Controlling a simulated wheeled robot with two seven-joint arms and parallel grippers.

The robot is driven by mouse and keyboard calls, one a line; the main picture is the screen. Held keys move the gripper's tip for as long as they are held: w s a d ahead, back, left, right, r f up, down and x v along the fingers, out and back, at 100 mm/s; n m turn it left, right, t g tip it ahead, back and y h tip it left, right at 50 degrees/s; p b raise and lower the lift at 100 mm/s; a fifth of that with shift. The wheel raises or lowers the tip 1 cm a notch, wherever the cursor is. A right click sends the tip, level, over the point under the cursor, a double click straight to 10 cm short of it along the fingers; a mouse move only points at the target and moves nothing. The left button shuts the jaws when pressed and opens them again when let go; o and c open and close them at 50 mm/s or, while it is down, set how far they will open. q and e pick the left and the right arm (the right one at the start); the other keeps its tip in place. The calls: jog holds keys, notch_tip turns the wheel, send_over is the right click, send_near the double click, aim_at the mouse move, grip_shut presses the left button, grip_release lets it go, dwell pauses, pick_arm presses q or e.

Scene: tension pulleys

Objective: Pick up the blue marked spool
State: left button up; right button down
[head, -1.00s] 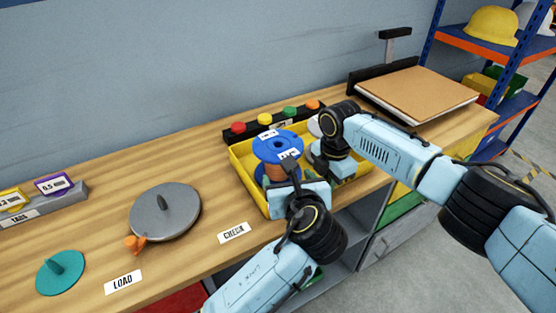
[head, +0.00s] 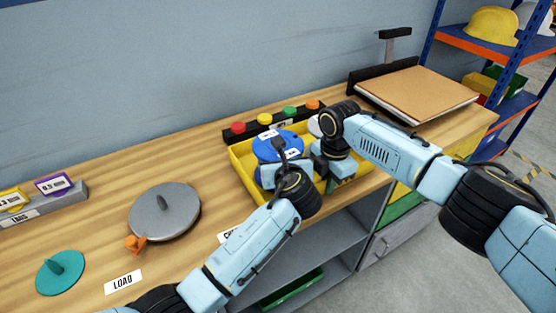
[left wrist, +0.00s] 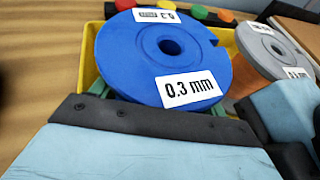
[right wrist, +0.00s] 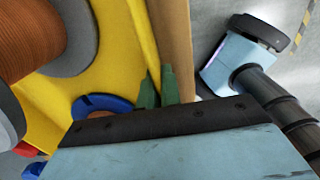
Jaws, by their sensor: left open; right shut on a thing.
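The blue spool (head: 264,150), labelled 0.3 mm, stands in the yellow bin (head: 242,178). In the left wrist view its blue flange (left wrist: 130,62) with a centre hole fills the middle. My left gripper (head: 282,168) is open at the spool's near side. Its green fingertips show partly below the flange, one to each side; the flange hides their ends and the winding. My right gripper (head: 336,172) is at the bin's right side. In the right wrist view its green fingers (right wrist: 158,88) are shut on the bin's yellow wall (right wrist: 138,38).
A grey-flanged spool (left wrist: 272,50) stands right of the blue one. Behind the bin is a black bar (head: 254,129) with coloured buttons. A grey disc (head: 165,215) and a teal disc (head: 60,272) lie left.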

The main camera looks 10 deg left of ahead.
pick_arm(q)
jog(key=c, duration=1.1)
pick_arm(e)
jog(key=shift+r, duration=0.1)
pick_arm(q)
jog(key=shift+r, duration=0.1)
jog(key=shift+c, duration=0.5)
notch_tip(320, 180, up, 10)
jog(key=shift+r, duration=0.1)
pick_arm(e)
jog(key=c, duration=1.5)
grip_release()
